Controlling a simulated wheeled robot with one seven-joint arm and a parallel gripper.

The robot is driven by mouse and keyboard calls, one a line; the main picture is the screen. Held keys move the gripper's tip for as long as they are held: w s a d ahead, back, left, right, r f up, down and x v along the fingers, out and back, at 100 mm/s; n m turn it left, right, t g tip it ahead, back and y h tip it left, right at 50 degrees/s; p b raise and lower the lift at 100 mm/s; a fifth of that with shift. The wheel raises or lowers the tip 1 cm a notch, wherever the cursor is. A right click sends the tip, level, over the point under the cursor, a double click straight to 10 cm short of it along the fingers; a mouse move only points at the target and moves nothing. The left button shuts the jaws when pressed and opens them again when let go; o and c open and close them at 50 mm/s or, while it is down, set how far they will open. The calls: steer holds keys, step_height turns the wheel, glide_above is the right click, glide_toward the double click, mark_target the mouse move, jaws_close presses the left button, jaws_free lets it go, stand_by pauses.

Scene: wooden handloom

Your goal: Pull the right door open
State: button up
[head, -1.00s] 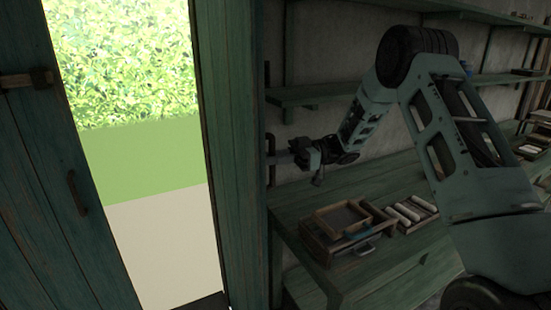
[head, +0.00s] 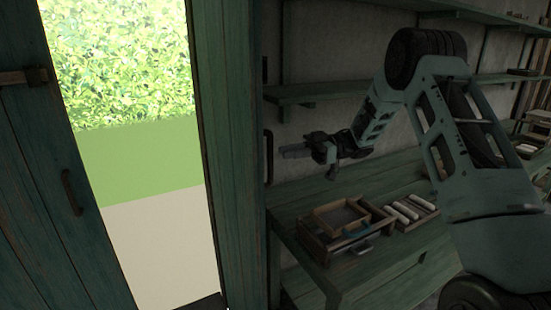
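The right door (head: 232,150) is a dark green plank panel in the middle of the head view, with a bright gap along its left edge. Its dark upright handle (head: 268,158) shows at the panel's right side. My gripper (head: 284,153) is just right of the handle, pointing left toward it, with a small gap that looks clear of contact. The fingers look like one narrow bar from this side, so I cannot tell if they are open or shut. Nothing shows held in them.
The left door (head: 40,190) stands at the left with its own handle (head: 73,192). A green bench (head: 300,205) below my gripper carries a wooden tray (head: 340,218) and a rack of pale rolls (head: 410,208). Shelves (head: 330,92) line the wall behind my arm.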

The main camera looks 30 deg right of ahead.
steer(key=s+d+b, duration=0.2)
steer(key=d, duration=0.9)
steer(key=shift+d, duration=0.35)
